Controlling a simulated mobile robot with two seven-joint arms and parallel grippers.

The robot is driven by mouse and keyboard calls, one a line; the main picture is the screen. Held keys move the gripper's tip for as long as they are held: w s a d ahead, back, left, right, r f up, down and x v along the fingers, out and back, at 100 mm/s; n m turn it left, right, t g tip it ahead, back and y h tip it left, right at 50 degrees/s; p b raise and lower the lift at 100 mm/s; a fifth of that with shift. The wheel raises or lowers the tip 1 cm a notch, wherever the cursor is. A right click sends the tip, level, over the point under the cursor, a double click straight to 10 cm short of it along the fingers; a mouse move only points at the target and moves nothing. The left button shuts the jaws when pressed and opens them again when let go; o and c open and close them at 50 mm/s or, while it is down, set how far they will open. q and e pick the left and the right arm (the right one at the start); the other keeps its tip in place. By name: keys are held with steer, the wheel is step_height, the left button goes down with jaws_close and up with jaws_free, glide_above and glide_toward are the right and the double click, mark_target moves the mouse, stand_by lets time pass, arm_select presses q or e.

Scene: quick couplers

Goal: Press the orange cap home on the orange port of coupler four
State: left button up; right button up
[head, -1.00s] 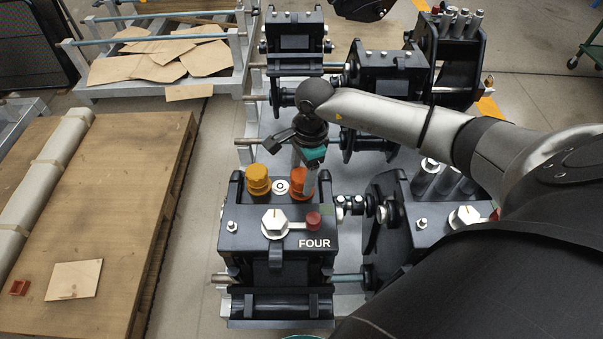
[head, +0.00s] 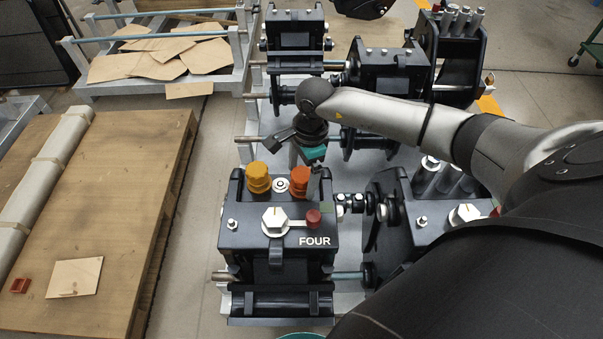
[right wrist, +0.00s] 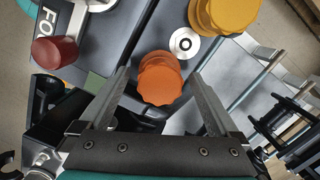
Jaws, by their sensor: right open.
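Coupler four (head: 255,240) is the black block labelled FOUR at the front centre. The orange cap (head: 299,181) stands upright at its back top edge, over the orange port, which it hides. I cannot tell how deep the cap is seated. My right gripper (head: 309,163) is just behind and above the cap, open and empty. In the right wrist view the orange cap (right wrist: 160,80) shows between the two spread fingers (right wrist: 160,74), apart from both. My left gripper is not in view.
An amber cap (head: 258,178) stands left of the orange one, with a bare silver ring port (head: 281,185) between them. Another coupler (head: 400,235) stands close on the right. A wooden pallet (head: 110,210) lies left.

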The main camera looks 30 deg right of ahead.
mark_target(305, 172)
steer(key=r, duration=0.2)
steer(key=r+p, duration=0.1)
steer(key=r, duration=0.3)
steer(key=shift+d+r, duration=0.35)
steer(key=shift+d, duration=0.05)
arm_select(q)
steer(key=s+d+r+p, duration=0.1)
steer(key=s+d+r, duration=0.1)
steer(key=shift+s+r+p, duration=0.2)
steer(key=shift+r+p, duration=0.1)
steer(key=shift+p, duration=0.05)
arm_select(e)
step_height(305, 172, up, 8)
steer(key=d, duration=0.1)
steer(key=shift+r, duration=0.15)
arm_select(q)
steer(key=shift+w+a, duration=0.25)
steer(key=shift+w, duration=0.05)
arm_select(e)
steer(key=shift+s, duration=0.1)
